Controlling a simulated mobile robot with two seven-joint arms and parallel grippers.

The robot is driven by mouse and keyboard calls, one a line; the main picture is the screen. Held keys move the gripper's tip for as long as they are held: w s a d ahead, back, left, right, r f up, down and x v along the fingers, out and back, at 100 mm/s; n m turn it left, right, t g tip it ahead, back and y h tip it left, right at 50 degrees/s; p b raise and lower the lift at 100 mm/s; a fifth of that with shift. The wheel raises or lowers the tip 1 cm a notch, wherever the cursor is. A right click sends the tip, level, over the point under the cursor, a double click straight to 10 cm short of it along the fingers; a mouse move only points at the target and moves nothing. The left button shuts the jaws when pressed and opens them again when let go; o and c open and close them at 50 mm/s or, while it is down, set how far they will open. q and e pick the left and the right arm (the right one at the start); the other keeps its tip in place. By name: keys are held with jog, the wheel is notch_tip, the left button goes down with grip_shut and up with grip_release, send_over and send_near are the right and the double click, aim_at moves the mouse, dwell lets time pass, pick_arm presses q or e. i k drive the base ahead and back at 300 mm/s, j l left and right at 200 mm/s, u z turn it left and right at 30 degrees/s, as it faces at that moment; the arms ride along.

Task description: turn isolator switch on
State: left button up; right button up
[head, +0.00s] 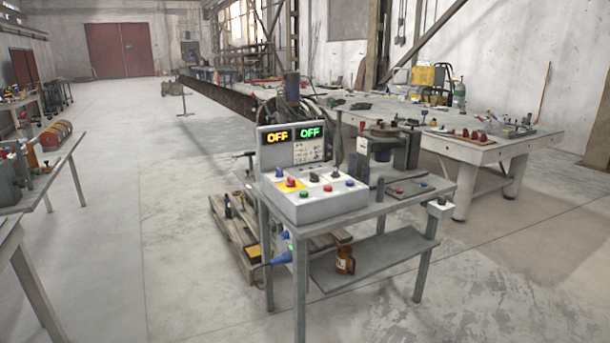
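A grey control box (322,201) stands on a metal table in the middle of the head view. Its upright panel has two lit displays, a yellow OFF (277,137) and a green OFF (310,132). Its sloped top carries several coloured buttons and dark knobs, including a black knob (314,177). A small light box (440,207) with a dark part on top is fixed at the table's right end. No label tells me which control is the isolator switch, and I cannot read any switch position. Neither of my grippers is in view.
The metal table (400,207) has a lower shelf (385,256) with an orange-brown container (345,260). A blue plug (284,257) with a cable hangs at its left side. A wooden pallet (240,240) lies behind. A large workbench (480,150) stands back right. The floor in front is clear.

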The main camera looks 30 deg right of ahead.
aim_at(291, 182)
jog(key=z, duration=0.75)
jog(key=i+j+z, duration=0.15)
jog(key=z, duration=0.35)
jog(key=i+j+z, duration=0.25)
jog(key=z, duration=0.25)
jog(key=i+j+z, duration=0.2)
jog(key=j, duration=0.15)
jog(key=j+z, duration=0.2)
jog(key=j, duration=0.15)
jog(key=i, duration=0.05)
